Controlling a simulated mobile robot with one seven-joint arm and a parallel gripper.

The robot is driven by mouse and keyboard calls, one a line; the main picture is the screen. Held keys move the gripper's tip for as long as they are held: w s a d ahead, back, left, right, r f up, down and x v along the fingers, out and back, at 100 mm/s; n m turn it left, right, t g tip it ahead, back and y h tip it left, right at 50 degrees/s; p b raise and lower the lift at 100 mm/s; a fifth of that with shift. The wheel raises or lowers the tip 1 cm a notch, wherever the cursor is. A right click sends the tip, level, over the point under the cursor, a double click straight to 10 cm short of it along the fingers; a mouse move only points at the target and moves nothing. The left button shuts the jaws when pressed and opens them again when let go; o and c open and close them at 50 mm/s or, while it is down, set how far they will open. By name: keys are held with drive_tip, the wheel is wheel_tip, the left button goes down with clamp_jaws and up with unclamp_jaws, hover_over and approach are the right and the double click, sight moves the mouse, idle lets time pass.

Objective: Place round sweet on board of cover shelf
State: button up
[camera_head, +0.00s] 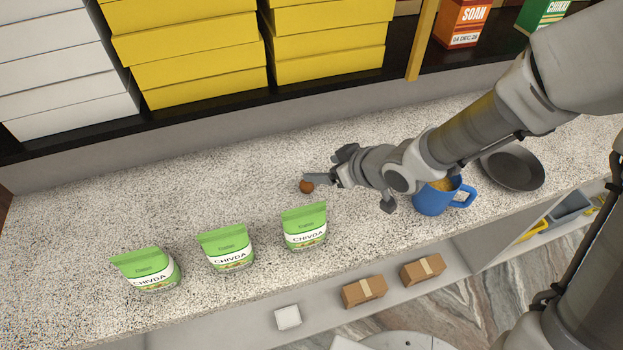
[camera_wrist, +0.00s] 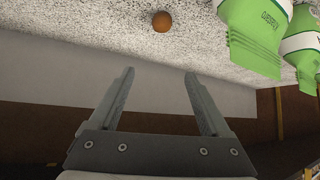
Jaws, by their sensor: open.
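The round sweet (camera_head: 306,186) is a small brown ball on the speckled counter, just left of my gripper (camera_head: 322,180) in the head view. In the wrist view the round sweet (camera_wrist: 162,21) lies on the counter beyond the tips of my gripper (camera_wrist: 159,72). The two fingers are apart with nothing between them. Whether a finger touches the sweet in the head view I cannot tell. I cannot make out for sure which surface is the board of the cover shelf.
Several green chivda packets (camera_head: 305,227) stand on the counter (camera_head: 80,220), left of and below the sweet. A blue mug (camera_head: 432,200) and a dark pan (camera_head: 513,168) are under and right of my arm. Yellow boxes (camera_head: 185,50) fill the back shelf. Brown cartons (camera_head: 364,291) sit lower in front.

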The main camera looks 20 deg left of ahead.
drive_tip(key=b, duration=0.2)
approach(309, 185)
drive_tip(key=shift+x, duration=1.05)
drive_tip(key=shift+a+f, duration=0.25)
drive_tip(key=shift+f, duration=0.05)
drive_tip(key=shift+b+x, duration=0.55)
drive_tip(key=shift+x, duration=2.8)
drive_tip(key=shift+w+r, duration=0.1)
drive_tip(key=shift+w, duration=0.05)
clamp_jaws()
